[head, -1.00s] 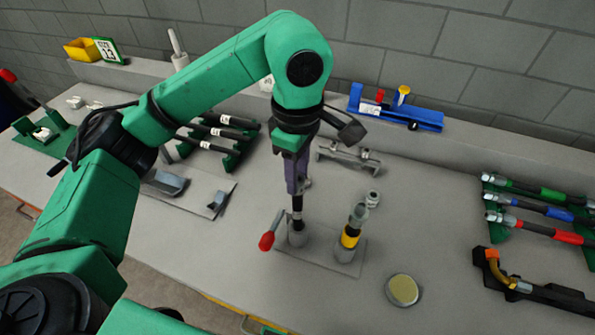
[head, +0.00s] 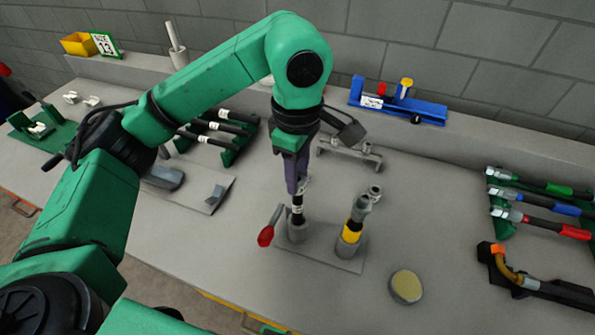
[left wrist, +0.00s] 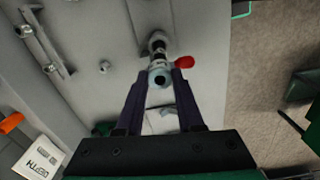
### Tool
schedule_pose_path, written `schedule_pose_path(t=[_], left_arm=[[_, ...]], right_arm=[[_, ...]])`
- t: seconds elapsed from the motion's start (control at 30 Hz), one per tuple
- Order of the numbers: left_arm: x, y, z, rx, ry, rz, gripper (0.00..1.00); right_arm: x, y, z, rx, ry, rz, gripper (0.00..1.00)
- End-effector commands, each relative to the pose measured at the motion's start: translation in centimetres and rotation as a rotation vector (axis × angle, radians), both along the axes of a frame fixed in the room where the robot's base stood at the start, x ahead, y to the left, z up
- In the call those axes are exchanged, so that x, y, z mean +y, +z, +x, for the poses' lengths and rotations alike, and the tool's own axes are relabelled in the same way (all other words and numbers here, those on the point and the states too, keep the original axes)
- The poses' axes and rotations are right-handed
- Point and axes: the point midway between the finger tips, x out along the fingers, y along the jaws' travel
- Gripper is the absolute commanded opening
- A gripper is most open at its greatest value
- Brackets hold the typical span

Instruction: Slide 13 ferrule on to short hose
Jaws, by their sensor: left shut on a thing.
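My left gripper (head: 297,186) points straight down over a short black hose (head: 297,211) with a white label. The hose stands upright in a grey clamp holder (head: 298,232) with a red-tipped lever. In the left wrist view the fingers (left wrist: 160,88) are shut on a silver ring-shaped ferrule (left wrist: 160,77) with a dark bore. The hose (left wrist: 157,45) shows just beyond it, roughly in line. I cannot tell whether the ferrule is around the hose end or only above it. My right gripper is not in view.
Close right on the same plate stands a post with a yellow band (head: 350,234). A round yellowish disc (head: 405,286) lies front right. Racks of hoses (head: 545,207) are at right and behind left. A blue fixture (head: 400,107) and size 13 sign (head: 105,44) stand behind.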

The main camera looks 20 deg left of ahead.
Motion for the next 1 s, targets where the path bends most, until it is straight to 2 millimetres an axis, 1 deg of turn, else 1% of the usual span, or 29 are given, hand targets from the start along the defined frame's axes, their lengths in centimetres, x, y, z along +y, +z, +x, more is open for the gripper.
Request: schedule_pose_path(t=[0.2,0.23,0.27,0.3,0.33,0.6,0.67,0.73,0.77,0.87,1.0], left_arm=[[0.0,-0.7,0.0,0.000,0.000,0.000,0.00],[0.0,-0.6,0.0,0.000,0.000,0.000,0.40],[0.0,-0.6,0.0,0.000,0.000,0.000,0.52],[0.0,-0.5,0.0,0.000,0.000,0.000,0.67],[0.0,-0.5,0.0,0.000,0.000,0.000,0.71],[0.0,-0.5,0.0,0.000,0.000,0.000,0.71],[0.0,-0.3,0.0,0.000,0.000,0.000,0.71],[0.0,0.3,0.1,-0.002,0.000,0.001,0.71],[0.0,0.8,0.1,-0.003,0.000,0.001,0.71],[0.0,3.1,0.1,-0.007,0.000,0.000,0.71],[0.0,7.7,0.1,-0.008,0.002,0.001,0.71]], right_arm=[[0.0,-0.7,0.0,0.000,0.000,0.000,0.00],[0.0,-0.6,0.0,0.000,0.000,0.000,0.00],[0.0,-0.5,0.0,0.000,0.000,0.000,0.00],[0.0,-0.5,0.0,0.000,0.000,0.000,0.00],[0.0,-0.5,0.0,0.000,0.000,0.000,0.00],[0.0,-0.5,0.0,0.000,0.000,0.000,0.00],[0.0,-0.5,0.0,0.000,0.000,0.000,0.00],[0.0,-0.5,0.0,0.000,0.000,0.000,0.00],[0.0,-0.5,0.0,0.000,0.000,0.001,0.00],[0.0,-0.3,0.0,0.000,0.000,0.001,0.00],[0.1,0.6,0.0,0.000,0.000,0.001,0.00]])
